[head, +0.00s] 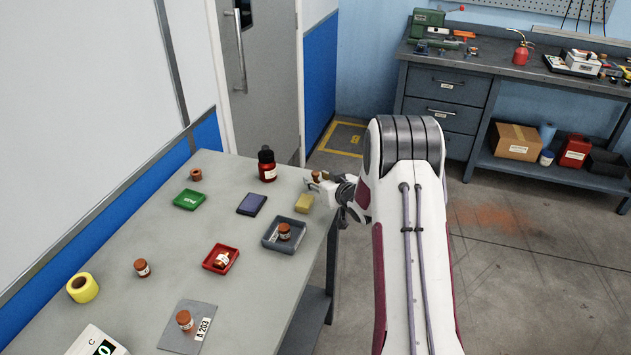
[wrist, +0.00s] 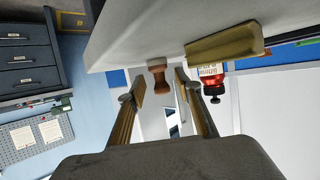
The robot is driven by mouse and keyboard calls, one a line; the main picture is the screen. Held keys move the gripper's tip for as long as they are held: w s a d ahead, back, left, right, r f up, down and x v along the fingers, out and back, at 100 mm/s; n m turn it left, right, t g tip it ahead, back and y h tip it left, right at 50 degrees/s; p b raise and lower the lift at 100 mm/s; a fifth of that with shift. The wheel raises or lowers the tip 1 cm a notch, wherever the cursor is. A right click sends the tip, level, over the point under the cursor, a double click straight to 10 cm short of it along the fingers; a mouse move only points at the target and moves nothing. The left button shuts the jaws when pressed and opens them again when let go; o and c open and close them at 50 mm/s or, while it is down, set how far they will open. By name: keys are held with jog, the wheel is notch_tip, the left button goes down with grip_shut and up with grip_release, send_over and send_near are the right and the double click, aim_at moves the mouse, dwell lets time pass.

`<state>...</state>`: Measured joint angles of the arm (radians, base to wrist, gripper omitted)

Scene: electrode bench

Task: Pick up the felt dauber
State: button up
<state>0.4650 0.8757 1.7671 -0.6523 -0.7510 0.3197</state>
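The felt dauber, a small brown wooden knob with a paler round base, stands near the far right edge of the grey table. In the head view the dauber (head: 316,175) is small and partly covered by my gripper (head: 322,184). In the wrist view, which is upside down, the dauber (wrist: 158,76) shows with its base at the table and its knob towards me. My gripper (wrist: 160,88) is open, one finger on each side of the dauber's line. I see gaps on both sides and no clear contact.
A yellow sponge block (head: 303,203) lies close beside the dauber; a red bottle with black cap (head: 267,166) stands behind it. A dark blue pad (head: 251,204), a green tray (head: 189,199) and a grey tray (head: 268,240) are farther left and nearer. The table edge (head: 331,232) is close.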

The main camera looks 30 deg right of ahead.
jog(key=shift+x, duration=1)
jog(key=shift+s, duration=0.1)
grip_shut()
